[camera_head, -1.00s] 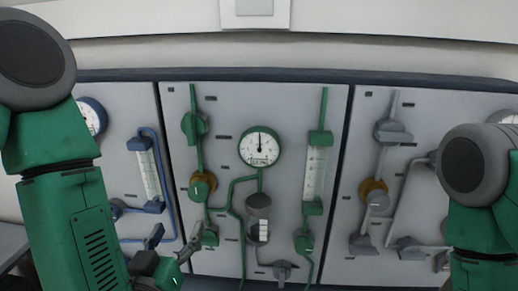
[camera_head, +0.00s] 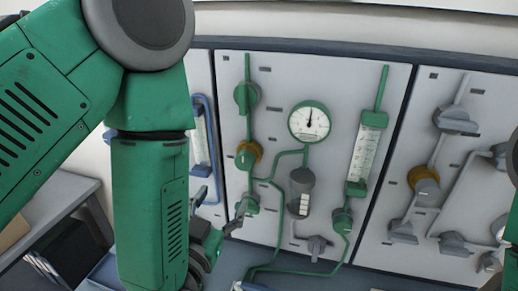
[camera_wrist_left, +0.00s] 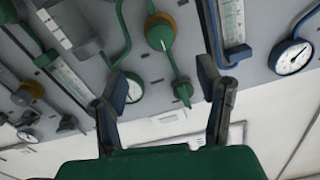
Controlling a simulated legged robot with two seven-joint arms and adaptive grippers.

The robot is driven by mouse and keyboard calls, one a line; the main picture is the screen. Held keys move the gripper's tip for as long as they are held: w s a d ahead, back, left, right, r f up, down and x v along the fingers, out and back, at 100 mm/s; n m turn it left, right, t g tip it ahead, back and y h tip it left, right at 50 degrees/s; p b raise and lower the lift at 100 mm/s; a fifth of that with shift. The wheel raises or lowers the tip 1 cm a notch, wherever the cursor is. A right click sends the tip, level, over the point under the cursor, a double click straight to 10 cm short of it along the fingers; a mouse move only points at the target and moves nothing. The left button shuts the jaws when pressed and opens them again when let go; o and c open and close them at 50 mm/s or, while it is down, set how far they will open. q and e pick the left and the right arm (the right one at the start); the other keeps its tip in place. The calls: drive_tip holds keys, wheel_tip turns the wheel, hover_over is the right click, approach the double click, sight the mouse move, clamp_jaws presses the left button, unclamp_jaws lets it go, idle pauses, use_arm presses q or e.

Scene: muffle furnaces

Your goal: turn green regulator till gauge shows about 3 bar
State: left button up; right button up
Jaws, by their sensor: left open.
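The green regulator (camera_head: 245,157), a green knob on a brass collar, is on the middle panel. It also shows in the left wrist view (camera_wrist_left: 159,34). The green-rimmed gauge (camera_head: 309,122) is up and right of it; its needle points about straight up, and its numbers are too small to read. My left gripper (camera_head: 222,212) is low in front of that panel, below the regulator, partly hidden by my arm. In the left wrist view my left gripper (camera_wrist_left: 163,84) is open and empty, its fingers apart from the regulator. My right gripper is not in view.
Other green valves (camera_head: 247,97) and (camera_head: 248,204) are above and below the regulator on the same pipe. A flow tube (camera_head: 368,150) stands right of the gauge. A grey panel (camera_head: 450,160) is at the right, a blue-piped panel (camera_head: 203,130) at the left.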

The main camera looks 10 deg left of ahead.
use_arm(q)
drive_tip(key=b, duration=0.9)
approach(244, 164)
drive_tip(key=w, duration=0.2)
drive_tip(key=w+p, duration=0.1)
drive_tip(key=w, duration=0.6)
drive_tip(key=shift+w+d, duration=0.1)
drive_tip(key=shift+w, duration=0.3)
drive_tip(key=shift+w+f, duration=0.1)
drive_tip(key=shift+w, duration=0.55)
